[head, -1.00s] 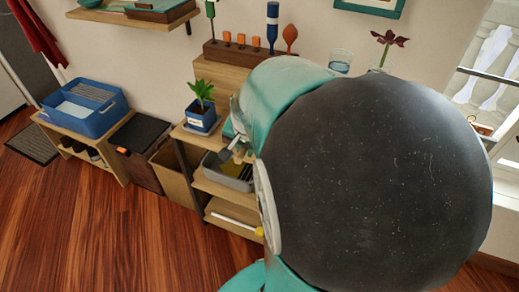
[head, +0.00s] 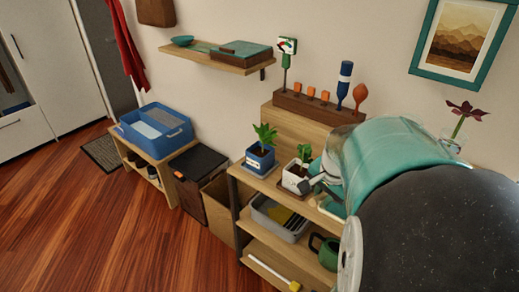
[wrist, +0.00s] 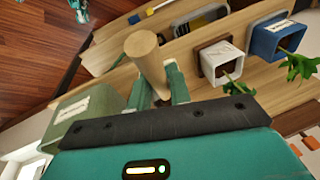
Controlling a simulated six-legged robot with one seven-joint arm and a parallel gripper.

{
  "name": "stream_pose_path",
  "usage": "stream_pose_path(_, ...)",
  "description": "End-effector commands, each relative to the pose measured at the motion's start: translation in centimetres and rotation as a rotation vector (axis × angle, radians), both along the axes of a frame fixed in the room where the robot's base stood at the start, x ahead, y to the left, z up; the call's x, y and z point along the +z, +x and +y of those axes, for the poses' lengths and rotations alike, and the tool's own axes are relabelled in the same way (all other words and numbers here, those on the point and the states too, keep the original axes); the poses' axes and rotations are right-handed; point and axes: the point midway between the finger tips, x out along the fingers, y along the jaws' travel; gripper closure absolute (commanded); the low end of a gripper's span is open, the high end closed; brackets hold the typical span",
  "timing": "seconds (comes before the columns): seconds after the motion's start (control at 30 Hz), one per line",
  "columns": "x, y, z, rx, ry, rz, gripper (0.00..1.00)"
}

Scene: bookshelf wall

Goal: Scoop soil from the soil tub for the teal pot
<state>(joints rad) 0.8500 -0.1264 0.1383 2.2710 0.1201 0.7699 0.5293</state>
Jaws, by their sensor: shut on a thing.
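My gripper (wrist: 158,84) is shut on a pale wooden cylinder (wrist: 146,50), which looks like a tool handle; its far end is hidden. In the head view my gripper (head: 318,181) is small, beside the white pot and partly hidden by my arm. A grey-green pot with a white label (wrist: 88,110) stands just left of my fingers in the wrist view; it may be the teal pot. A blue tub (head: 133,137) with pale contents sits on a low bench at the left; I cannot tell whether it holds soil.
A white planted pot (head: 293,180) and a blue planted pot (head: 260,160) stand on the shelf top. A grey tray (head: 268,222) and green mug (head: 325,253) are below. A tool rack (head: 318,108) stands behind. The wooden floor (head: 110,230) at left is clear.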

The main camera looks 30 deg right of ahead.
Motion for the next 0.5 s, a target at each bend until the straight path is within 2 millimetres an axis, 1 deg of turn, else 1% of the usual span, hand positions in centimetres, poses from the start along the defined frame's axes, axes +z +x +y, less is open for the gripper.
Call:
stream_pose_path(0.03, 0.0, 0.2, -0.5, -0.001, 0.015, 0.004, 1.0)
stream_pose_path(0.13, 0.1, 0.4, -1.1, -0.001, 0.05, 0.015, 1.0)
stream_pose_path(0.5, 1.9, 1.1, -3.0, -0.001, 0.225, 0.077, 1.0)
